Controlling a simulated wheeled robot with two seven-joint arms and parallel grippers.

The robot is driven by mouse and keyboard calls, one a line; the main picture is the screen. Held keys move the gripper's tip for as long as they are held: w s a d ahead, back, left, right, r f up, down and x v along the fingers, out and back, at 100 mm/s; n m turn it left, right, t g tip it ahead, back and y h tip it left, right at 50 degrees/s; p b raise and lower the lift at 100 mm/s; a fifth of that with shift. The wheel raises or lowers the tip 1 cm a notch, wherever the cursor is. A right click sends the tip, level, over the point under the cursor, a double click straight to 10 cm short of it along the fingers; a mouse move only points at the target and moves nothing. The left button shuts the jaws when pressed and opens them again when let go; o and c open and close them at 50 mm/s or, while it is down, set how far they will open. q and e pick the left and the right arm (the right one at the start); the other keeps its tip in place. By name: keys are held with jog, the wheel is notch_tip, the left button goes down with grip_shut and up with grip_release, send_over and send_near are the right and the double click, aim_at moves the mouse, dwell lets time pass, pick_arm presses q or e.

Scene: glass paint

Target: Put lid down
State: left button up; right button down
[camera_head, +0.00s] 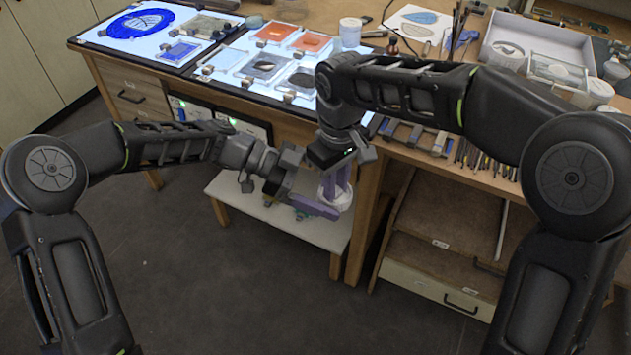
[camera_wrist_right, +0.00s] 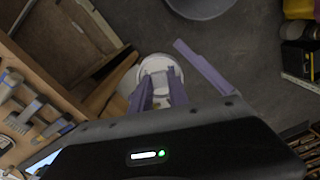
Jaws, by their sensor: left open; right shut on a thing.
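My right gripper (camera_head: 338,183) points down in front of the table edge, its purple fingers shut on a white round thing that looks like the lid (camera_head: 341,200). In the right wrist view the two fingers of my right gripper (camera_wrist_right: 160,98) close on the middle of the white lid (camera_wrist_right: 163,67). My left gripper (camera_head: 318,208) is open, just left of and close to the lid; one of its purple fingers (camera_wrist_right: 205,66) shows apart from the lid in the right wrist view. Its other finger is mostly hidden.
A white jar (camera_head: 350,32) stands on the table, near glass panels (camera_head: 306,42) on a lit surface. A low pale shelf (camera_head: 290,226) lies below the grippers. An open box (camera_head: 545,42) and tools crowd the right side. The floor (camera_head: 200,290) in front is clear.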

pick_arm(q)
jog(key=shift+d, duration=0.1)
jog(key=shift+c, duration=0.3)
jog(key=c, duration=1.4)
pick_arm(e)
jog(key=c, duration=1.2)
grip_release()
jog(key=shift+r, duration=3.8)
